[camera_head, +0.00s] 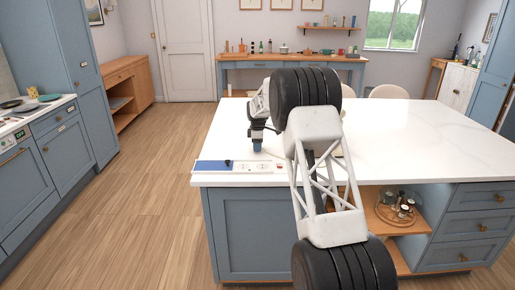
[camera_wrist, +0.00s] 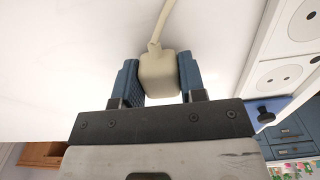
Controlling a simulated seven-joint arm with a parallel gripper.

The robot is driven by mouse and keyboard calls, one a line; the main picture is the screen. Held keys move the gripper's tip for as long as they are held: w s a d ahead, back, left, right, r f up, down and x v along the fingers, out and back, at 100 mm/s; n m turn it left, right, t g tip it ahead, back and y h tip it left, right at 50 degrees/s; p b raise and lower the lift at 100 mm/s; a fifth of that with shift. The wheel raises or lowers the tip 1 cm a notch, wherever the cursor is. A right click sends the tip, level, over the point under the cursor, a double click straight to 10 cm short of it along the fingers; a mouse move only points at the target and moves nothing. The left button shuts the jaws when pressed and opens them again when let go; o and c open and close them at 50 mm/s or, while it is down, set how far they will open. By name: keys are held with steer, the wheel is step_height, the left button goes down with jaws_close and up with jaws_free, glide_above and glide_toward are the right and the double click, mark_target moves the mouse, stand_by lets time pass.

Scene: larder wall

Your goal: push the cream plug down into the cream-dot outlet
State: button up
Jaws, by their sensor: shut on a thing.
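My gripper (camera_head: 257,148) points down over the front left part of the white island top. In the wrist view its two blue fingers (camera_wrist: 158,82) are shut on the sides of the cream plug (camera_wrist: 157,75), and a cream cable (camera_wrist: 164,22) runs from the plug. The plug cannot be made out in the head view. A white outlet strip (camera_head: 256,167) lies along the island's front edge, close in front of the gripper. In the wrist view the outlet strip (camera_wrist: 272,61) is to the right, apart from the plug. I cannot tell which outlet has the cream dot.
A blue panel (camera_head: 211,166) with a small dark knob (camera_head: 228,162) adjoins the strip on the left. A small red part (camera_head: 279,166) is at the strip's right end. The island top (camera_head: 415,140) is clear on the right. Jars stand on a round tray (camera_head: 393,219) on the shelf below.

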steer(key=shift+r, duration=1.55)
steer(key=shift+s+d, duration=0.1)
steer(key=shift+s, duration=0.55)
steer(key=r, duration=0.1)
glide_above(263, 166)
steer(key=s, duration=0.2)
steer(key=shift+w+r, duration=0.15)
steer(key=shift+w+f, duration=0.1)
steer(key=shift+f, duration=0.1)
steer(key=shift+w+f+n, duration=0.15)
steer(key=shift+w+f, duration=0.2)
steer(key=shift+f, duration=0.4)
steer(key=shift+w+f+n, duration=0.15)
steer(key=shift+w+f, duration=0.15)
steer(key=shift+f, duration=0.4)
stand_by(1.0)
steer(key=shift+f, duration=0.65)
stand_by(0.5)
steer(key=o, duration=1)
steer(key=shift+c, duration=0.2)
steer(key=shift+r, duration=0.1)
